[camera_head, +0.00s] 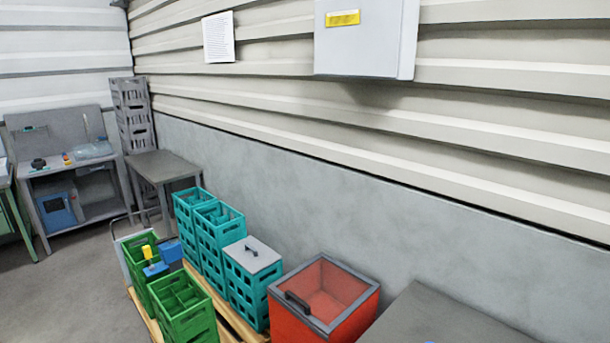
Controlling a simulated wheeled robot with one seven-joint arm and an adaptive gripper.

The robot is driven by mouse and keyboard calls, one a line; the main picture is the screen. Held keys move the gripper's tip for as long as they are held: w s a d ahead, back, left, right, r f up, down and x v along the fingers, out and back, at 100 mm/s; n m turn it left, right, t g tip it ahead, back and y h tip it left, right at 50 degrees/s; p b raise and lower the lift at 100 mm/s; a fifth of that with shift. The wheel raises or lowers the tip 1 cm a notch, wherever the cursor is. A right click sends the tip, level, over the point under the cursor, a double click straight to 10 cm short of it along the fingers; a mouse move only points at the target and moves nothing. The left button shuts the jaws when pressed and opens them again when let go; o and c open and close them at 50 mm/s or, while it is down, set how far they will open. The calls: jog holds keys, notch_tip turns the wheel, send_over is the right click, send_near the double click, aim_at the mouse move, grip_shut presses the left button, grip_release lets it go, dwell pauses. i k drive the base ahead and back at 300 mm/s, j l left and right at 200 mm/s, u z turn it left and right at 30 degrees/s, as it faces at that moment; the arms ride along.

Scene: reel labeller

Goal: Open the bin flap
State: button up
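A red bin (345,326) stands at the bottom centre, cut off by the lower picture edge. A grey-framed flap (356,312) lies flat across its top, with a dark handle (297,301) along its left side. The reddish inside shows through the frame; I cannot tell whether a clear pane fills it. The flap looks closed. My gripper is not in view.
Teal crates stand left of the bin, the nearest with a grey lid (262,262). Green crates (185,312) stand on a wooden pallet. A grey surface (440,318) lies right of the bin, with a wall (400,215) behind. Floor (85,285) is clear at left.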

aim_at(306, 311)
jog(key=i+j, duration=0.4)
jog(key=j, duration=0.2)
jog(key=i+j+u, duration=0.1)
jog(key=i+j, duration=0.3)
jog(key=j, duration=0.2)
jog(key=i+j, duration=0.45)
jog(key=j, duration=0.15)
jog(key=i+j, duration=0.4)
jog(key=j, duration=0.15)
jog(key=u, duration=0.05)
